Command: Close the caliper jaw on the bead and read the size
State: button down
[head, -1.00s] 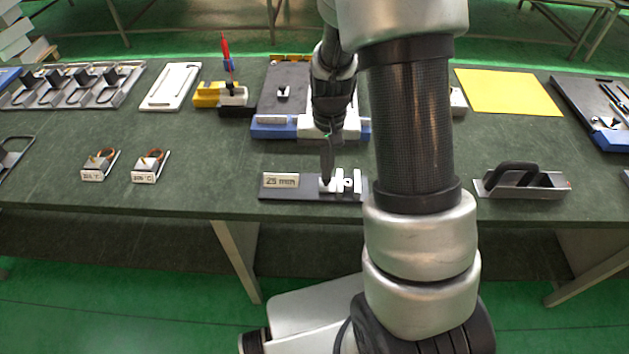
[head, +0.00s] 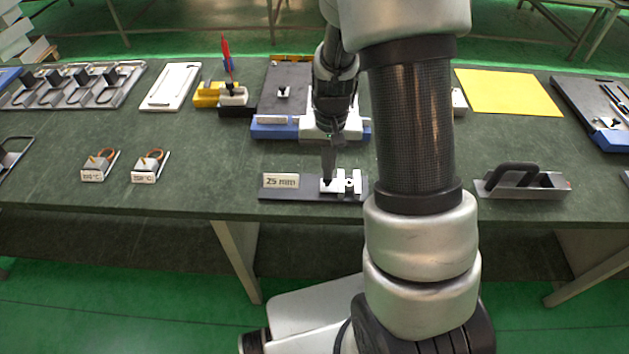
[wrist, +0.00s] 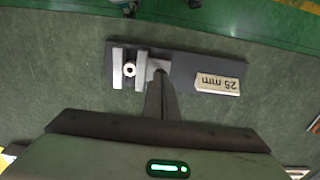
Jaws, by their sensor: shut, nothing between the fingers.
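The caliper is a dark base plate (head: 305,195) near the table's front edge, with pale metal jaws and a label reading "25 mm" (head: 281,181). The bead (wrist: 130,69), a small pale ring with a dark hole, sits between the outer jaw (wrist: 117,69) and the inner jaw (wrist: 140,59). Bead and jaws look very close, but I cannot tell if both sides touch. My gripper (wrist: 159,74) is shut and empty, its tips at the label side of the inner jaw. In the head view my gripper (head: 328,180) points down there; contact is unclear.
Two small temperature-labelled blocks (head: 146,170) stand to the left. A grey holder with a black handle (head: 522,182) stands to the right. Behind the caliper is a dark panel with a blue front (head: 274,131). Bare green table lies on either side of the caliper.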

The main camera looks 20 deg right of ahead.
notch_tip(320, 180, up, 7)
jog(key=p, duration=0.5)
jog(key=shift+f, duration=0.15)
dwell(0.4)
jog(key=s+a+r+n+t, duration=0.1)
jog(key=s+a+r+t, duration=0.15)
jog(key=r, duration=0.65)
jog(key=s+a+r+n+t, duration=0.1)
jog(key=s+r, duration=0.3)
jog(key=r, duration=0.4)
jog(key=s+r+n+t, duration=0.1)
jog(key=s+r+t, duration=0.1)
jog(key=s+r, duration=0.6)
jog(key=shift+s+a+n, duration=0.3)
jog(key=shift+s+a, duration=0.15)
jog(key=shift+s, duration=0.8)
jog(key=shift+w+r+p, duration=0.1)
jog(key=shift+p, duration=0.2)
